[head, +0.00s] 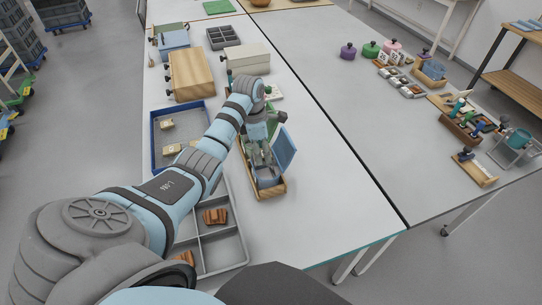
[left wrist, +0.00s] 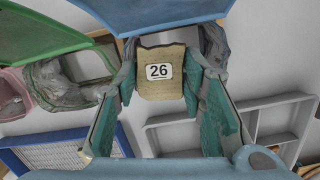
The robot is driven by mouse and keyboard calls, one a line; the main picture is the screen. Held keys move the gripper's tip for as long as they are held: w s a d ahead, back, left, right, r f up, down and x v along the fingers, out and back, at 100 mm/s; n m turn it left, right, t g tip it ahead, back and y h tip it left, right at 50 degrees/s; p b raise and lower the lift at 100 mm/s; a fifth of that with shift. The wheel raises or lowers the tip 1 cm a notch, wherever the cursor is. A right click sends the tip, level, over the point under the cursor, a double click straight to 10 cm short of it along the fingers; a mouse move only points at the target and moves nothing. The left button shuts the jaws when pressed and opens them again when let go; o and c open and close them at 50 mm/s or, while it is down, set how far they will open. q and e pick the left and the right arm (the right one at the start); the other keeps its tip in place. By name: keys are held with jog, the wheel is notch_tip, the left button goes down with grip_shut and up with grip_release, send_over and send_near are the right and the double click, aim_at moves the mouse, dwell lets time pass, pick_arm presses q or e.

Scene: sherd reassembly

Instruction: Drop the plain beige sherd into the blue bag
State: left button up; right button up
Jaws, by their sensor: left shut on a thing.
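My left gripper (head: 262,158) is shut on the plain beige sherd, which carries a white label reading 26. The sherd (left wrist: 160,72) shows between the teal finger pads (left wrist: 163,98) in the left wrist view; in the head view I cannot make it out. The blue bag stands in a wooden holder (head: 270,191), with its blue panel (head: 285,149) upright just right of the gripper. In the left wrist view the blue panel (left wrist: 140,14) crosses the top, and the sherd is just below it. Whether the sherd is over the bag's mouth I cannot tell. My right gripper is not in view.
A green-panelled bag (left wrist: 40,35) and a pink one (left wrist: 12,98) stand beside the blue one. A blue-rimmed tray (head: 153,140) with beige sherds and a grey compartment tray (head: 243,238) with brown sherds lie left of the holder. The table right of it is clear.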

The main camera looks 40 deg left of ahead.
pick_arm(q)
jog(key=shift+w+f, duration=0.1)
jog(key=shift+f, duration=0.6)
jog(key=shift+d+r, duration=0.1)
jog(key=shift+r, duration=0.05)
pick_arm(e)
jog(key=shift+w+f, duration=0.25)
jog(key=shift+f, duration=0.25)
pick_arm(q)
jog(key=o, duration=1.2)
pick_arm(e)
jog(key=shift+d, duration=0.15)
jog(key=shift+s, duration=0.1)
pick_arm(q)
jog(key=r, duration=0.7)
jog(key=shift+s+a+r, duration=0.3)
jog(key=shift+s+a, duration=0.05)
jog(key=shift+s, duration=0.05)
